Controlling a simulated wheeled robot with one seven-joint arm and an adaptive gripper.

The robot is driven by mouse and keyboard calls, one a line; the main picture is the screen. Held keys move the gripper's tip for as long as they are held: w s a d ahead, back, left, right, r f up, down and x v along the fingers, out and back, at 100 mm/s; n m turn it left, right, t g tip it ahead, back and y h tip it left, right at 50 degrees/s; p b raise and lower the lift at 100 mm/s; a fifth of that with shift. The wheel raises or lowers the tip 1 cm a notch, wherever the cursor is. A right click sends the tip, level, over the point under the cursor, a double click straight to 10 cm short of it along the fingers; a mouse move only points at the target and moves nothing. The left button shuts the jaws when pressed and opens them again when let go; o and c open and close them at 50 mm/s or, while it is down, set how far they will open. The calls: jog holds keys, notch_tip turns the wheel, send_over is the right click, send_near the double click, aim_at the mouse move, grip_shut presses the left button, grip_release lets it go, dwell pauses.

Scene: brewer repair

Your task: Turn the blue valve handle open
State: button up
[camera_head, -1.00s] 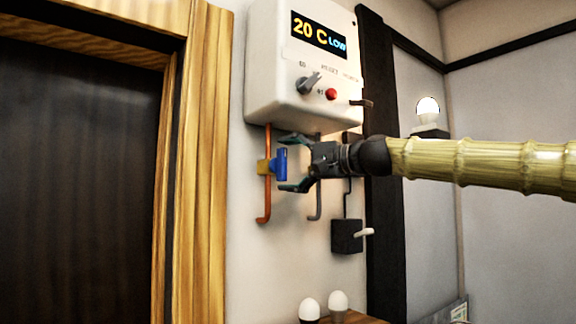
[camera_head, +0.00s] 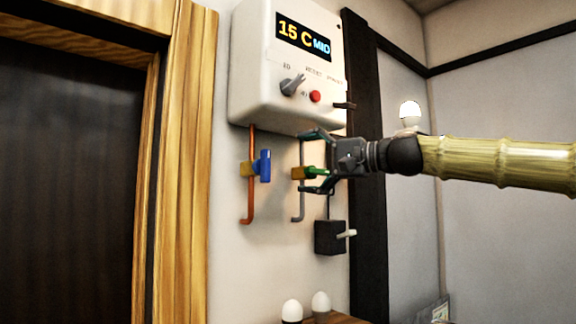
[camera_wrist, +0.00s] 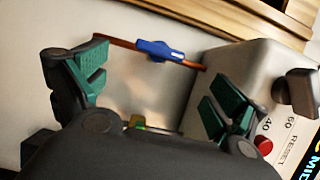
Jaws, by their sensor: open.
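The blue valve handle (camera_head: 264,166) sits on a yellow valve body (camera_head: 247,169) on the copper pipe (camera_head: 251,200), under the left of the white heater box (camera_head: 285,95). It stands upright, in line with the pipe. In the wrist view the blue handle (camera_wrist: 158,50) also lies along the pipe, beyond the fingers. My gripper (camera_head: 318,162) is open, to the right of the blue handle and apart from it. Its fingers are above and below a green valve handle (camera_head: 316,171) on the grey pipe (camera_head: 301,205). I cannot tell whether they touch it.
The box display (camera_head: 303,38) reads 15 C MID. Below it are a grey knob (camera_head: 292,85) and a red button (camera_head: 315,97). Two bulbs (camera_head: 292,310) stand at the bottom. A lit bulb (camera_head: 409,113) is behind my arm.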

jog(key=shift+v, duration=1.4)
jog(key=shift+a, duration=0.1)
